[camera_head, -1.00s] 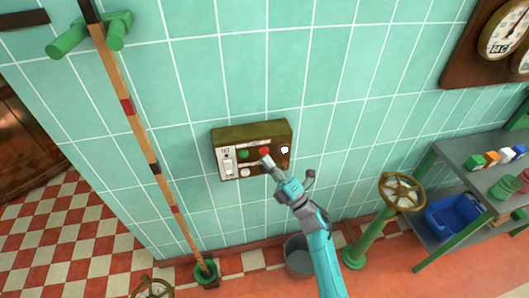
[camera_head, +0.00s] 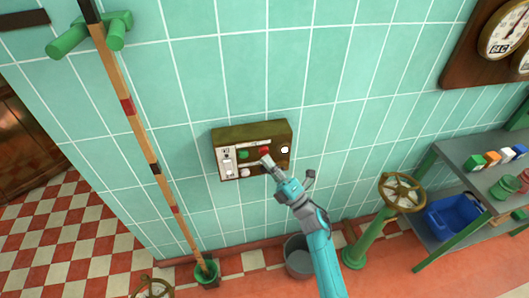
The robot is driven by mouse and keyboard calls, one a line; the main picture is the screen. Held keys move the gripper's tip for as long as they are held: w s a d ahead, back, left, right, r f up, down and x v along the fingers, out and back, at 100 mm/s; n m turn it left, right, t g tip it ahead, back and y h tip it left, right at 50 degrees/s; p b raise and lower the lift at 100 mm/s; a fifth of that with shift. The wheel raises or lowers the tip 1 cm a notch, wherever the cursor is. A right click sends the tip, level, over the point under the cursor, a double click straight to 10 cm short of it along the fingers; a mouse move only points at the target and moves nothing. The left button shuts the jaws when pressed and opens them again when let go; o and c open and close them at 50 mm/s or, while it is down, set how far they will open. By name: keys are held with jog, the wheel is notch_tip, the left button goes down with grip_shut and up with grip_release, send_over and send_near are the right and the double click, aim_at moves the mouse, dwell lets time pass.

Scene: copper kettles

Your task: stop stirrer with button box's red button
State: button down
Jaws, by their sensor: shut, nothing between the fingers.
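The button box (camera_head: 252,136) is mounted on the tiled wall near the middle of the view. Its front has a green button (camera_head: 243,155), a red button (camera_head: 265,151), a pale round knob (camera_head: 285,150), a light switch plate (camera_head: 228,168) and a white round part (camera_head: 245,173). My gripper (camera_head: 266,160) is shut and empty. Its tip is at the box front, just below the red button and covering its lower part. I cannot tell whether the tip touches the button.
A striped pole (camera_head: 150,160) stands left of the box in a green holder (camera_head: 206,275). A bucket (camera_head: 298,258) is on the floor below. A handwheel (camera_head: 402,192) on a green post and a grey shelf table (camera_head: 475,165) stand to the right. Gauges (camera_head: 505,30) hang upper right.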

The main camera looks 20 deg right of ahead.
jog(key=shift+w, duration=0.4)
jog(key=shift+w+d, duration=0.15)
jog(key=shift+w, duration=0.3)
dwell(0.8)
jog(key=shift+s, duration=0.9)
jog(key=s, duration=0.3)
jog(key=s+a, duration=0.1)
jog(key=s, duration=0.1)
dwell(0.4)
dwell(0.7)
